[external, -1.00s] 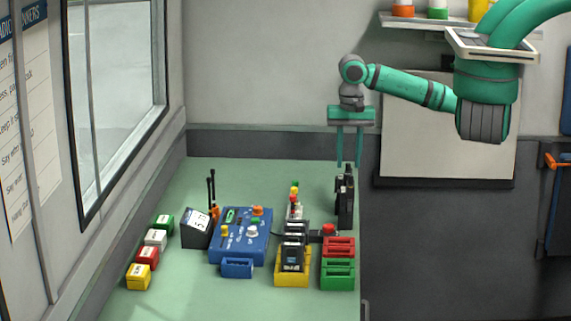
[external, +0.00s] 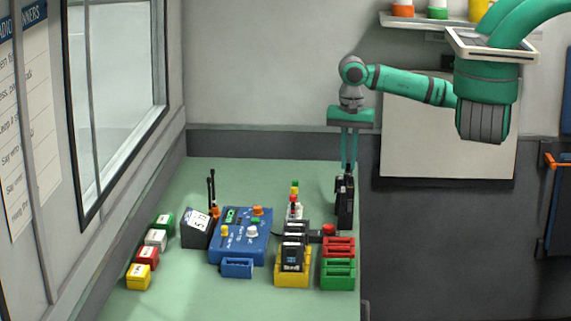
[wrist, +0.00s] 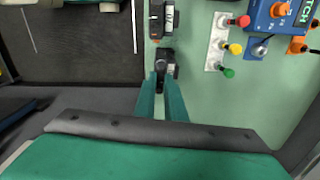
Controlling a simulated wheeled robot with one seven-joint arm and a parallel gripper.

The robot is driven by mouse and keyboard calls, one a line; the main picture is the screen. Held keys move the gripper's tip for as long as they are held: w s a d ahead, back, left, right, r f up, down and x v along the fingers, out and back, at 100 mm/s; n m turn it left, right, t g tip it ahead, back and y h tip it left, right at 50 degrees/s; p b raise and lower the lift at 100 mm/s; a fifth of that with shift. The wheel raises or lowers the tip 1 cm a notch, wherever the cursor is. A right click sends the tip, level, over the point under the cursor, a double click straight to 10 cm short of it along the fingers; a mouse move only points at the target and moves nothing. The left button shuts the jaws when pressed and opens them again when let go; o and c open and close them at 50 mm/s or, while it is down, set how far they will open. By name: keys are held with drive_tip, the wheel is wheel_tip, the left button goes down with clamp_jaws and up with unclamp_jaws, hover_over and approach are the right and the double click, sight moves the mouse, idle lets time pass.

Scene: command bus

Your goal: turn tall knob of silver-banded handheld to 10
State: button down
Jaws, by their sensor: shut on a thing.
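A black handheld (external: 345,205) stands upright near the right edge of the green table. In the wrist view its dark top (wrist: 167,58) lies at the tips of my fingers. My gripper (external: 349,170) points straight down over it, and its two long green fingers are nearly together. They also show in the wrist view (wrist: 160,76). The gripper is shut on the tall knob on the handheld's top. The fingers hide most of the knob, and its marks and setting cannot be read. A silver band cannot be made out clearly.
A blue panel with knobs (external: 262,225) is left of centre. A plate with coloured knobs (wrist: 217,42) stands nearer the handheld. A yellow charger (external: 292,281), a red tray (external: 339,241) and a green tray (external: 338,280) stand in front. The wall is close behind.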

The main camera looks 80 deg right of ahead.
drive_tip(key=shift+m, duration=0.3)
drive_tip(key=c, duration=1.8)
unclamp_jaws()
wheel_tip(320, 180, up, 11)
drive_tip(key=shift+s+f, duration=0.1)
